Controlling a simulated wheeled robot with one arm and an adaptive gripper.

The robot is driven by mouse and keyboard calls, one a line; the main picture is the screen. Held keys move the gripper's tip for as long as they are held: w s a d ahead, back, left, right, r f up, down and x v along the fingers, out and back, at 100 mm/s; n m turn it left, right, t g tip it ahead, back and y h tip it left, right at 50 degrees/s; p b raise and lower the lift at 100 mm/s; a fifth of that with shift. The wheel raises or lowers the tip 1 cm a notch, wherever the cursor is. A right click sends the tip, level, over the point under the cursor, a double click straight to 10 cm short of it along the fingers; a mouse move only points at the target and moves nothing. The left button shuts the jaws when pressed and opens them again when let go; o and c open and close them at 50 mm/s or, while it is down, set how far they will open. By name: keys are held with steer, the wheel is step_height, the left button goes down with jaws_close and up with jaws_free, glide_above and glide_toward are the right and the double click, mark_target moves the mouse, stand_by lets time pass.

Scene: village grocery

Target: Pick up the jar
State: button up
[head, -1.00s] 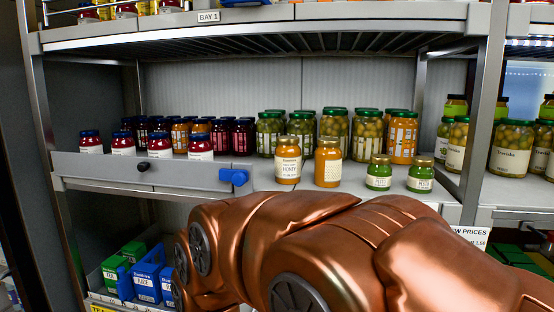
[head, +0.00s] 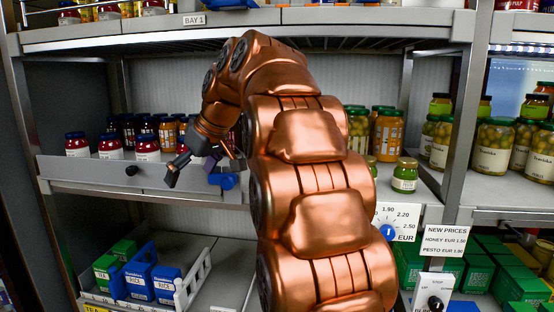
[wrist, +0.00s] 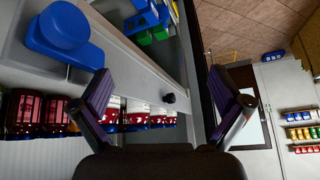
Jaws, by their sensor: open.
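Several jars stand on the middle shelf. Orange jars (head: 389,135) and a small green jar (head: 405,176) show right of my arm. The front honey jars are hidden behind my arm. Dark red jars (wrist: 25,112) lie to the left there.
The shelf's grey front rail (head: 95,172) carries a black knob (head: 131,170) and a blue knob (head: 229,181), the latter close to my gripper. Blue and green boxes (head: 138,280) stand below. A price dial (head: 392,222) hangs at the right. The upper shelf (head: 340,28) is overhead.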

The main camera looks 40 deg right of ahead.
steer(key=shift+t+h, duration=0.3)
steer(key=shift+t, duration=0.3)
steer(key=d+r, duration=0.2)
steer(key=d+r+p, duration=0.1)
steer(key=d, duration=0.2)
steer(key=w+d+r, duration=0.1)
steer(key=d+r, duration=0.1)
steer(key=shift+d+r, duration=0.35)
steer(key=s+d, duration=0.2)
steer(key=d, duration=0.3)
steer(key=s+d+f+m, duration=0.1)
steer(key=s+d, duration=0.1)
steer(key=d, duration=0.2)
steer(key=s+d+m+h+p, duration=0.1)
steer(key=s+d, duration=0.2)
steer(key=d, duration=0.2)
steer(key=shift+d+f+g, duration=0.2)
steer(key=shift+d+g, duration=0.1)
steer(key=shift+w, duration=0.15)
steer(key=shift+s+p+x, duration=0.25)
steer(key=shift+p+x, duration=0.8)
steer(key=shift+x, duration=1.65)
steer(key=shift+d, duration=0.15)
steer(key=c, duration=1.9)
